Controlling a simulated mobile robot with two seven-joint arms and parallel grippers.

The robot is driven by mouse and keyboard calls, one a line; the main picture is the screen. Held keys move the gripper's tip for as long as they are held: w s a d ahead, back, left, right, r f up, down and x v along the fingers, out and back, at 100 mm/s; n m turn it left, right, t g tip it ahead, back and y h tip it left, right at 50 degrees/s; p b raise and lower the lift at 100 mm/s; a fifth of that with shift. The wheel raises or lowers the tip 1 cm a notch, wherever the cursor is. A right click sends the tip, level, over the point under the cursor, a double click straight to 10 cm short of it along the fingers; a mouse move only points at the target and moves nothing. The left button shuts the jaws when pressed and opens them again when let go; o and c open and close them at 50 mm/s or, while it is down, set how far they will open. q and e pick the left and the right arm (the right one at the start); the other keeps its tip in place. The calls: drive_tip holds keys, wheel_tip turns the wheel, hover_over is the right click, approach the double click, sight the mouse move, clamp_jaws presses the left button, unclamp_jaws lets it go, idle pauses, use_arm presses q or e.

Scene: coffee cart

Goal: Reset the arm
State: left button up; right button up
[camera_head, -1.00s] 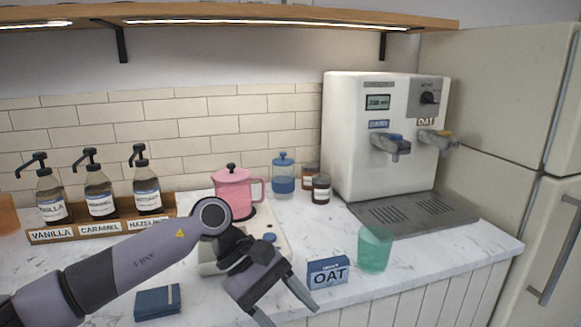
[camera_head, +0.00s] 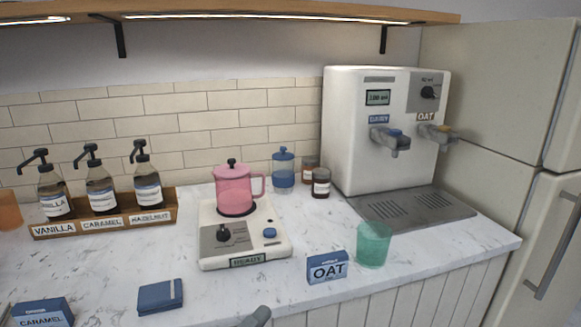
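My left arm has almost left the head view. Only a small grey piece, which looks like a fingertip of my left gripper (camera_head: 258,317), shows at the bottom edge. Most of that gripper is out of frame, so I cannot tell whether it is open or shut. It is apart from the things on the counter. My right gripper is not in view.
On the marble counter are a pink kettle (camera_head: 233,188) on a heater (camera_head: 268,251), a syrup rack (camera_head: 160,220), an OAT box (camera_head: 327,267), a green cup (camera_head: 373,245), a blue folded item (camera_head: 160,296) and a CARAMEL box (camera_head: 42,313). The milk dispenser (camera_head: 350,150) stands right.

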use_arm(q)
drive_tip(key=s+a+f+n+g+y, duration=0.2)
drive_tip(key=s+a+f+n+y, duration=0.3)
drive_tip(key=s+a+f+n, duration=0.3)
drive_tip(key=s+a+f+n+g+y, duration=0.3)
drive_tip(key=s+a+f+n+y, duration=0.3)
drive_tip(key=f+n, duration=0.6)
drive_tip(key=shift+s+a+f+g+p, duration=0.3)
drive_tip(key=shift+s+a+p, duration=0.05)
drive_tip(key=shift+s+a, duration=0.8)
